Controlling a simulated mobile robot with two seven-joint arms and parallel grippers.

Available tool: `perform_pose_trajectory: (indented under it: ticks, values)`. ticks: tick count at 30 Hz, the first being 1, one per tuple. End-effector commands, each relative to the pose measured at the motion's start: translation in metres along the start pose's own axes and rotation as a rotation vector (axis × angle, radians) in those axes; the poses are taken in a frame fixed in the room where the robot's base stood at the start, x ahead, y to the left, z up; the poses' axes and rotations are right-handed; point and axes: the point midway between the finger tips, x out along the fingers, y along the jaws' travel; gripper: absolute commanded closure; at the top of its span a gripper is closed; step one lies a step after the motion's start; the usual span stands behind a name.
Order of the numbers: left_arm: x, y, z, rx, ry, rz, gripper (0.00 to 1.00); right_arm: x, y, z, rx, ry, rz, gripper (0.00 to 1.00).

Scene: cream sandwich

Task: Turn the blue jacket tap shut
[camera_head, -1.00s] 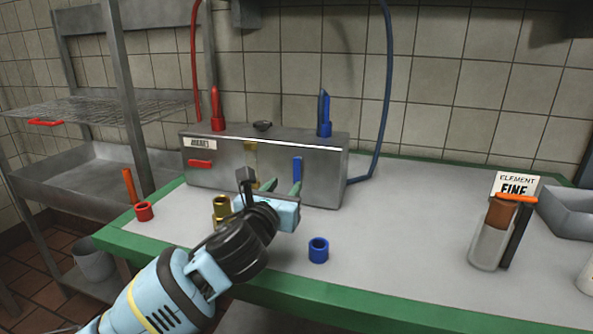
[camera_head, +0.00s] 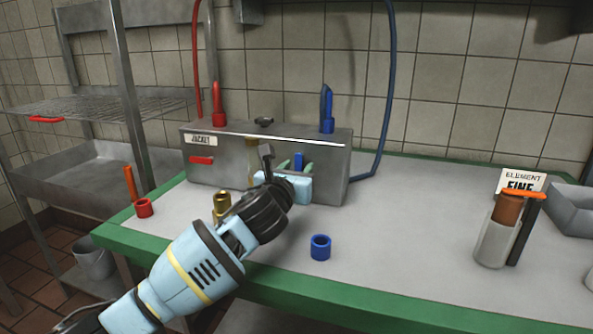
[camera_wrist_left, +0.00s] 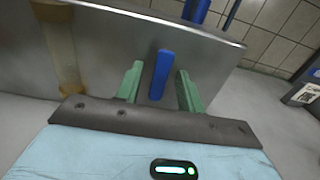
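The steel jacket box (camera_head: 230,150) stands at the back of the bench. Its blue tap lever (camera_head: 298,160) is upright on the front face, partly hidden by my left gripper (camera_head: 295,168) in the head view. In the left wrist view, the blue lever (camera_wrist_left: 161,75) stands between the two green fingers of my left gripper (camera_wrist_left: 160,82). The fingers are open, with a visible gap on each side of the lever. The red tap lever (camera_head: 202,160) on the box's left lies horizontal. My right gripper is not in view.
A blue collar (camera_head: 320,247), a brass fitting (camera_head: 222,204) and a red collar (camera_head: 144,208) stand on the bench (camera_head: 400,240). A brass-coloured sight tube (camera_wrist_left: 62,50) is left of the lever. A glass container (camera_head: 497,240) stands at right.

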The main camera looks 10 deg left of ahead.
Motion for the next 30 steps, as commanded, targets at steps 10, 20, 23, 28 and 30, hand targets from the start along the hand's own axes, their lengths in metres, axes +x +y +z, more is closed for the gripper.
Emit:
perform_pose_trajectory:
  ticks: [10,20,23,28,30]
  values:
    - [0.000,0.000,0.000,0.000,0.000,0.000,0.89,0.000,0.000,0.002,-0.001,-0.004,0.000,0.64]
    - [0.000,-0.001,0.000,-0.011,0.001,0.000,1.00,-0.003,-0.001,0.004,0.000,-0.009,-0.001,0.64]
    - [-0.001,-0.001,0.001,-0.036,0.001,-0.001,1.00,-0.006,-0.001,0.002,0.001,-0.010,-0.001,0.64]
    - [-0.001,-0.004,0.003,-0.119,0.002,-0.002,1.00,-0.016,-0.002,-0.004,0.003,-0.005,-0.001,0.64]
    - [-0.001,-0.005,0.004,-0.169,0.001,-0.002,1.00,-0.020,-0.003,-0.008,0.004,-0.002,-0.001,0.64]
